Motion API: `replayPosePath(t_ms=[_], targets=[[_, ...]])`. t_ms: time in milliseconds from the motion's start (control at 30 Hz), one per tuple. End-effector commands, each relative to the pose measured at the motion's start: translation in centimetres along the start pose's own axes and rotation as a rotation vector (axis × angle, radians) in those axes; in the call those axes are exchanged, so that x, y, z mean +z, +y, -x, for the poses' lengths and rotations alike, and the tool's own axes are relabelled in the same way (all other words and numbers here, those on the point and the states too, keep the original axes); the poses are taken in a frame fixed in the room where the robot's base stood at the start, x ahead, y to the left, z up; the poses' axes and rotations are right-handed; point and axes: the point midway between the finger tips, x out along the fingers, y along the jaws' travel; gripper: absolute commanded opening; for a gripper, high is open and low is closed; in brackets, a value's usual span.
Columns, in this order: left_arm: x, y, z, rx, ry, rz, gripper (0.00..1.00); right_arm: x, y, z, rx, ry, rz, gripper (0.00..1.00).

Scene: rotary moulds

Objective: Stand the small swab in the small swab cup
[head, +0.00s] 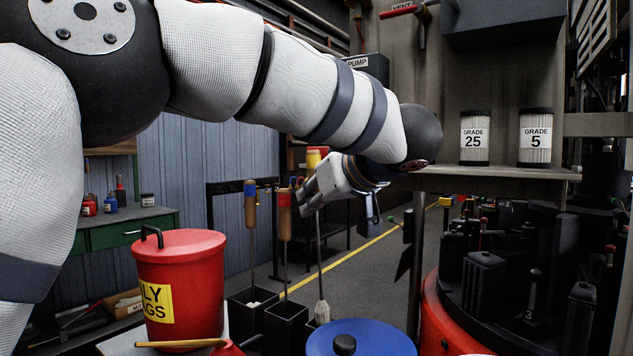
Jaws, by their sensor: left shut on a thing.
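My left gripper (308,200) is shut on a swab near its top. The swab (319,255) hangs nearly upright, with a thin grey shaft and a pale brush-like head at the bottom. Its head is at the height of the cup rims, beside a dark cup partly hidden by the blue lid; I cannot tell if it is inside. Two other swabs stand in black square cups: one with a blue-topped orange handle (250,205) in the left cup (246,318), one with a red-topped orange handle (285,220) in the middle cup (286,328). My right gripper is not in view.
A red lidded bin (180,285) stands left of the cups. A blue lid (360,340) with a black knob is in front of them. A red rotary base with dark moulds (500,265) is at right. Two filter canisters (475,138) stand on a shelf above.

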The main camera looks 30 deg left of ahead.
Motion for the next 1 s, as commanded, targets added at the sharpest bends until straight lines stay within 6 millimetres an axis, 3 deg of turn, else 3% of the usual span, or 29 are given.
replayPosePath(t_ms=[600, 1000], targets=[[5.7, -0.4, -2.6, -0.002, -0.001, -0.001, 0.00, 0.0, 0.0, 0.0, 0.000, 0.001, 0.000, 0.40], [6.7, -0.4, -3.1, -0.001, 0.000, 0.001, 0.00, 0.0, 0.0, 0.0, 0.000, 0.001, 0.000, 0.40]])
